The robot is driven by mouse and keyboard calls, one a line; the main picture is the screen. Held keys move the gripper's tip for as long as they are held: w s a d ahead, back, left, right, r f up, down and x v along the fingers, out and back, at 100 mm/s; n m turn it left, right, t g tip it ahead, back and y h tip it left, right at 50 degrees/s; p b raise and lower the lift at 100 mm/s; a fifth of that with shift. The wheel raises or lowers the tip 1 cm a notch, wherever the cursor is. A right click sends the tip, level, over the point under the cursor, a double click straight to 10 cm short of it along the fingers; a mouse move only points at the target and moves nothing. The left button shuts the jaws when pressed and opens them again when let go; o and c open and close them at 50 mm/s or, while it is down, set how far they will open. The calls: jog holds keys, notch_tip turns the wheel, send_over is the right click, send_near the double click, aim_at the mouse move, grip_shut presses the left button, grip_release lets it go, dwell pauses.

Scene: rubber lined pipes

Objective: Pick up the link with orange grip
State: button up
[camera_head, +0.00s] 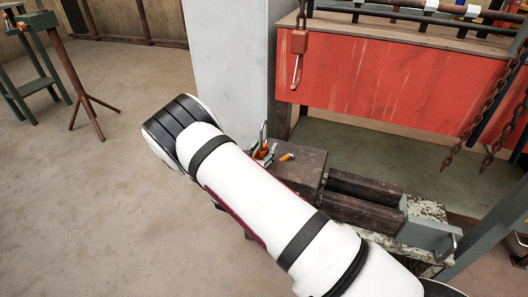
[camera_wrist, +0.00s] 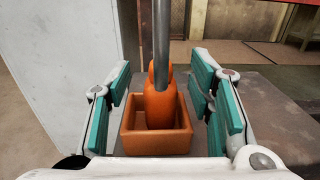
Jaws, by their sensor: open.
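In the wrist view an orange grip (camera_wrist: 160,106) with a grey metal shaft (camera_wrist: 161,40) rising from it stands upright in an orange square holder (camera_wrist: 158,142). My gripper (camera_wrist: 161,95) is open. Its teal-padded fingers stand to the left and right of the grip and holder, with gaps showing on both sides. In the head view the metal link (camera_head: 263,133) rises above a bit of orange (camera_head: 262,151), just beyond my white arm. My arm covers much of the gripper and part of the holder there.
The holder stands on a dark block-like surface (camera_head: 312,168). A small orange piece (camera_head: 286,157) lies beside it. A pale column (camera_head: 232,60) stands behind, and a red panel (camera_head: 390,80) with hanging chains is at right. Open floor (camera_head: 80,200) lies left.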

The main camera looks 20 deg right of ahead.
aim_at(261, 145)
grip_shut()
jog(key=shift+r, duration=0.15)
jog(key=shift+r, duration=0.3)
jog(key=r+p, duration=0.2)
jog(key=r, duration=0.1)
jog(key=shift+s, duration=0.2)
jog(key=s+r+p, duration=0.1)
jog(key=s+p, duration=0.3)
jog(key=s, duration=1.1)
jog(key=shift+s, duration=0.35)
